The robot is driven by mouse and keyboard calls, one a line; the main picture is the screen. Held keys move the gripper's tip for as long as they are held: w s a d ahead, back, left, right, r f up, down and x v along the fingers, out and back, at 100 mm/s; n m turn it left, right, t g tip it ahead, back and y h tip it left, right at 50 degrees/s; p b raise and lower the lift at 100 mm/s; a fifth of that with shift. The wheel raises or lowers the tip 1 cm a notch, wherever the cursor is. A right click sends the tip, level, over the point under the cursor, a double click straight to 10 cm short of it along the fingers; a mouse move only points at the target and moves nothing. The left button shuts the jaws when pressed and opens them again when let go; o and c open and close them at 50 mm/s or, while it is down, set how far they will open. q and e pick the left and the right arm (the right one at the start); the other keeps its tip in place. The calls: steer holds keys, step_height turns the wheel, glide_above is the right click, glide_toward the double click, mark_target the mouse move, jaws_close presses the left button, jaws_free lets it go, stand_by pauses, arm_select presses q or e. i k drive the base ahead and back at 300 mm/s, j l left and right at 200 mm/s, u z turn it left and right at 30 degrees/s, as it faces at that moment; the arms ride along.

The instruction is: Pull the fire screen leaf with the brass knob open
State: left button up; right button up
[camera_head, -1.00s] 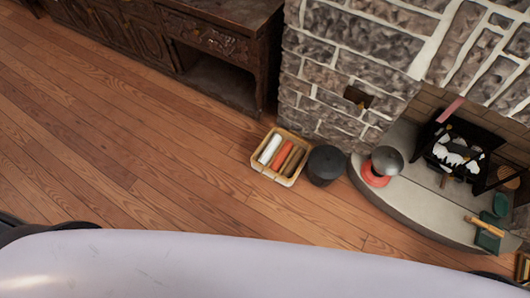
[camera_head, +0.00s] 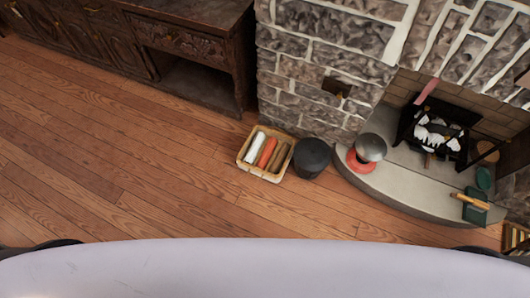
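A black-framed structure (camera_head: 405,121) stands on the hearth at the right of the head view, around a grate with pale logs (camera_head: 437,133). A thin dark panel edge (camera_head: 490,153) sticks out at its right side; it may be a fire screen leaf, but this is too small to tell. No brass knob can be made out. Neither of my grippers is in view.
On the curved stone hearth (camera_head: 400,180) are a grey round pot (camera_head: 371,147) on a red base and a green box (camera_head: 474,207). A black bucket (camera_head: 312,157) and a basket (camera_head: 245,160) stand left of it. A dark cabinet (camera_head: 190,40) stands top left. Wooden floor (camera_head: 130,190) is clear.

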mark_target(446, 137)
steer(key=z, duration=1.55)
